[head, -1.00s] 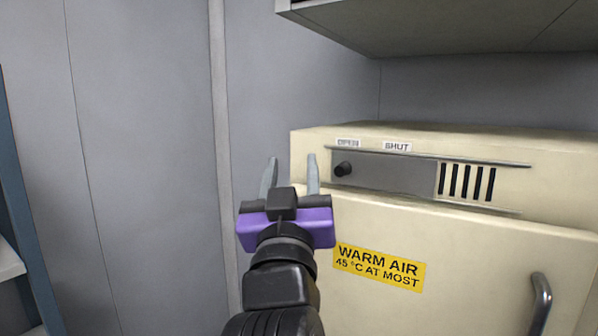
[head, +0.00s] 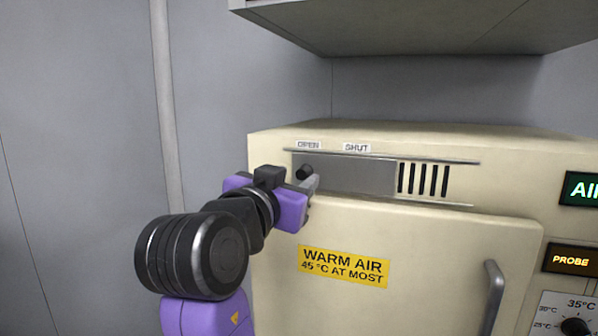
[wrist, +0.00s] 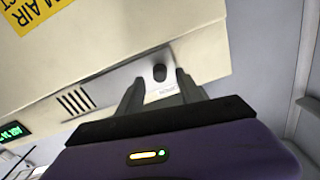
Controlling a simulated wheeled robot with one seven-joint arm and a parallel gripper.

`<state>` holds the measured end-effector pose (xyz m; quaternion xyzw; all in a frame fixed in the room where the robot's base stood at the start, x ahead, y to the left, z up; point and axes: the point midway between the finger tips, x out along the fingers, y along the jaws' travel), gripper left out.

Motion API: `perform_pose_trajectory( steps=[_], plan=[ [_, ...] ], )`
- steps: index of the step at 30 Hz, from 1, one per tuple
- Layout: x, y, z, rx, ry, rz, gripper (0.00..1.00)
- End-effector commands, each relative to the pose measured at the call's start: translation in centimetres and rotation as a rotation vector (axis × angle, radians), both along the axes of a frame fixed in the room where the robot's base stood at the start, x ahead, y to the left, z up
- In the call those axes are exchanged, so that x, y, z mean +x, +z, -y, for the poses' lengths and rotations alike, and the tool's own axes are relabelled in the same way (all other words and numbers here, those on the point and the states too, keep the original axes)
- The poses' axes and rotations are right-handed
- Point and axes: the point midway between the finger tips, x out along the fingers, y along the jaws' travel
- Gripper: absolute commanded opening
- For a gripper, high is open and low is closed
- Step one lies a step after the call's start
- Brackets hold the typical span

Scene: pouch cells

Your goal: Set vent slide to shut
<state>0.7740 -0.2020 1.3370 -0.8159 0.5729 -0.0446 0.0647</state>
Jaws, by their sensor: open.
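The vent slide is a grey plate (head: 352,174) with a black knob (head: 304,172) at its left end, set between two rails on the cream cabinet. The knob is under the OPEN label (head: 307,145), left of the SHUT label (head: 356,148). Dark vent slots (head: 423,180) show uncovered right of the plate. My gripper (head: 311,184) is open, its fingers pointing at the knob end. In the wrist view the knob (wrist: 159,73) stands between the lines of the two fingers, just beyond the tips. Whether a finger touches it I cannot tell.
The cabinet door (head: 420,240) has a yellow WARM AIR label (head: 343,267) and a grey handle (head: 494,292). A shelf (head: 400,25) overhangs above. Lit displays (head: 582,189) and a dial (head: 575,327) are at the right. Grey wall panels stand at the left.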

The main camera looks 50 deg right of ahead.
Motion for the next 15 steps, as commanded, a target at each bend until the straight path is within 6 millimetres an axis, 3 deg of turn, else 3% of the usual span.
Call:
perform_pose_trajectory(
  steps=[6, 15],
  plan=[
    [0.9, 0.1, 2.5, -0.001, 0.000, 0.000, 0.43],
    [1.1, 0.0, 3.1, -0.001, 0.001, 0.000, 0.43]
  ],
)
